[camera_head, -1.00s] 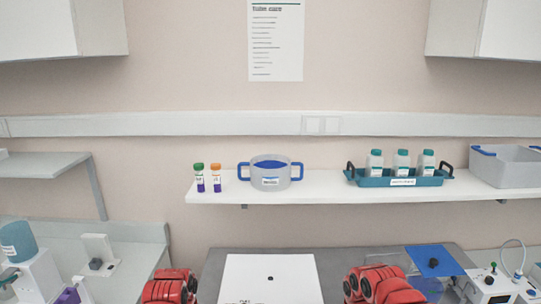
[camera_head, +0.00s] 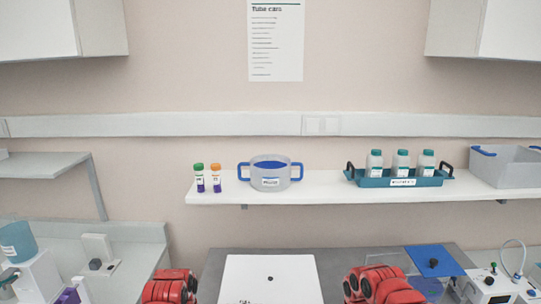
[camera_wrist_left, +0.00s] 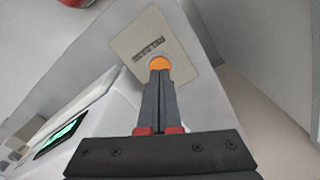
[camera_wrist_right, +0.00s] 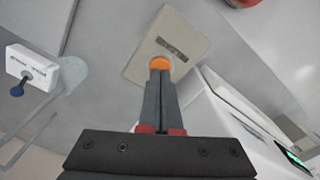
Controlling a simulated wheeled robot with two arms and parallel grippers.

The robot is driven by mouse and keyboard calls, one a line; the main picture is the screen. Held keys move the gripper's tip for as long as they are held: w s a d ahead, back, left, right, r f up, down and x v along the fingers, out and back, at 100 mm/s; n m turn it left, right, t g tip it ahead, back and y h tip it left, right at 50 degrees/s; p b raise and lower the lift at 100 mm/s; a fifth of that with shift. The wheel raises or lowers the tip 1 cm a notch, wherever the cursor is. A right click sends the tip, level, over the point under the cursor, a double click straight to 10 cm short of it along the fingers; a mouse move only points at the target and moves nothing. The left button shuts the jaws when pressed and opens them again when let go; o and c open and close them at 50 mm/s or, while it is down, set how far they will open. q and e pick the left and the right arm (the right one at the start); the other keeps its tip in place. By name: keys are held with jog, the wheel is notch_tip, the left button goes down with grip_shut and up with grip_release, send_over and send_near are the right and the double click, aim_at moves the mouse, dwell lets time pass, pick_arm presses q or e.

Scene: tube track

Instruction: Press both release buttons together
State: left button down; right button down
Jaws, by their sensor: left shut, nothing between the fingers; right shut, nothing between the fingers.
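One orange release button (camera_wrist_left: 159,64) sits on a beige labelled plate (camera_wrist_left: 172,42) in the left wrist view. My left gripper (camera_wrist_left: 160,72) is shut and empty, its tips at the button's near edge and covering part of it. The other orange release button (camera_wrist_right: 159,63) is on a similar beige plate (camera_wrist_right: 182,36) in the right wrist view. My right gripper (camera_wrist_right: 160,71) is shut and empty, its tips likewise over the button's near edge. I cannot tell whether either button is pressed down. In the head view only my red arm parts show; both buttons are out of sight.
A white-topped machine (camera_head: 272,279) stands between my arms on the bench. A blue plate with a black knob (camera_head: 432,260) lies right of it. A white block with a blue knob (camera_wrist_right: 32,67) is left in the right wrist view. The shelf (camera_head: 330,188) holds tubes, a pot and a bottle tray.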

pick_arm(q)
jog(key=shift+f, duration=0.65)
jog(key=shift+r, duration=0.15)
dwell(0.5)
pick_arm(e)
jog(key=shift+f, duration=0.65)
dwell(0.5)
jog(key=shift+r, duration=0.15)
dwell(0.4)
